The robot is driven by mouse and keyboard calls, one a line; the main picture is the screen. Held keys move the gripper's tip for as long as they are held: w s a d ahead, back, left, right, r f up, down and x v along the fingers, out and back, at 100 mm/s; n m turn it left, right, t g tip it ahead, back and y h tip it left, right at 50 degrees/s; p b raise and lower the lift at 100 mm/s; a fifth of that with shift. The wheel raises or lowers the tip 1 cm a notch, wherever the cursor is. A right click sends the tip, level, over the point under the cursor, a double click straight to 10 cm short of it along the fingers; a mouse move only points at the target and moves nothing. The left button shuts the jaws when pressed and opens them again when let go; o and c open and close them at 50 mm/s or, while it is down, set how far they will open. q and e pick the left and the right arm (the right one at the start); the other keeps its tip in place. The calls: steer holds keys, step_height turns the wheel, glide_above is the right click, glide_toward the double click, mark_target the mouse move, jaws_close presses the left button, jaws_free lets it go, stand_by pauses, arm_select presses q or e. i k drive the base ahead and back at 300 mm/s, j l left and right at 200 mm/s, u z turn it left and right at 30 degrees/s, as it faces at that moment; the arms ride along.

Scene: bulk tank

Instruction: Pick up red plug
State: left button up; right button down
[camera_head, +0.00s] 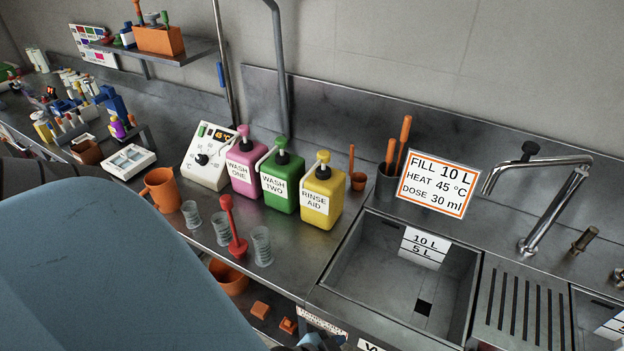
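The red plug (236,238) stands upright on the steel counter, with a wide base, a thin stem and a knob on top. It is between clear measuring cups, with one cup (222,228) close on its left and another (262,246) close on its right. Nothing is gripping it. A large blue-grey part of my own body fills the lower left and hides the counter there. Neither gripper can be made out. A small blue-grey and dark piece at the bottom edge is too cut off to identify.
Pink (246,168), green (281,182) and yellow (322,196) pump bottles stand behind the plug. An orange mug (162,190) and a control box (208,156) are left. The sink (350,262) with its drain hole (423,307) lies right. An orange bowl (229,278) sits below the counter edge.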

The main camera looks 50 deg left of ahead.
mark_target(238, 247)
steer(key=u, duration=2.05)
steer(key=z, duration=1.3)
steer(key=u, duration=1.3)
steer(key=i+j, duration=0.1)
steer(key=i+j+z, duration=0.15)
steer(key=j, duration=0.15)
steer(key=k, duration=0.05)
